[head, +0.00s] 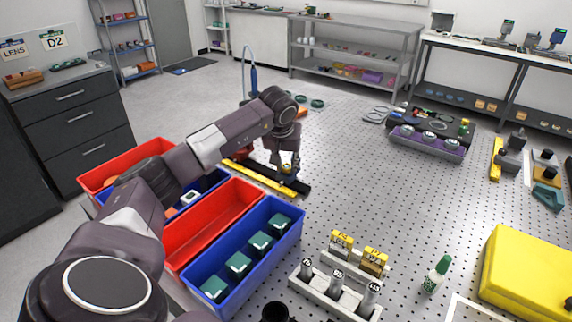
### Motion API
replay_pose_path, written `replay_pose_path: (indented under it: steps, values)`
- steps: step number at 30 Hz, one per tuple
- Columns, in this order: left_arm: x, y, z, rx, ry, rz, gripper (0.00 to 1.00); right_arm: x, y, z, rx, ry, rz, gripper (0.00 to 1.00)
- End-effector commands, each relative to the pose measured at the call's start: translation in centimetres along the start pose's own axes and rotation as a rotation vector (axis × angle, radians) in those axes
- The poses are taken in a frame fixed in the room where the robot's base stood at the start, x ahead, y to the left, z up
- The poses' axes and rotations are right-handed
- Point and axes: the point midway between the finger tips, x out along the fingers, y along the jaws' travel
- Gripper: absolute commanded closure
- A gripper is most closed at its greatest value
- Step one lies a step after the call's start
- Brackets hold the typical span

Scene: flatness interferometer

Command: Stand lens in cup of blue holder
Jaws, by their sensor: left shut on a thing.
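My left gripper (287,160) is out over the perforated bench, beyond the bins and near the black and yellow bars. It is shut on a small pale thing (287,168), which looks like the lens but is too small and partly covered to make out well. I cannot pick out the blue holder or its cup for certain; the gripper and arm hide part of that area. A tall blue upright piece (253,79) stands behind my left arm.
A blue bin (300,222) with several teal blocks and a red bin (258,188) stand at the near left. The bench's middle is clear.

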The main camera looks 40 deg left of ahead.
Motion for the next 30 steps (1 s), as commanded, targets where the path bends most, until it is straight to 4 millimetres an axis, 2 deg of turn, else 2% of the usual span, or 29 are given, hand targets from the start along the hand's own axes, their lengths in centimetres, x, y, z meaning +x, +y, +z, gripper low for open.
replay_pose_path:
  steps: [1,6,7,12,30]
  values:
    - [1.0,0.03,1.27,0.006,-0.031,-0.008,0.98,0.13,-0.02,0.01,0.0,0.0,0.0,0.6]
    - [1.03,0.07,1.34,0.006,-0.033,-0.008,0.98,0.15,-0.03,0.0,0.0,0.0,0.0,0.6]
    - [1.04,0.07,1.35,0.006,-0.034,-0.008,0.74,0.15,-0.03,0.0,0.001,0.0,0.0,0.6]
    - [1.06,0.1,1.37,0.006,-0.034,-0.008,0.56,0.16,-0.04,0.01,0.001,0.0,0.0,0.6]
    - [0.51,0.22,0.9,0.007,-0.022,-0.002,0.56,0.1,0.12,-0.02,0.0,0.0,0.001,0.6]
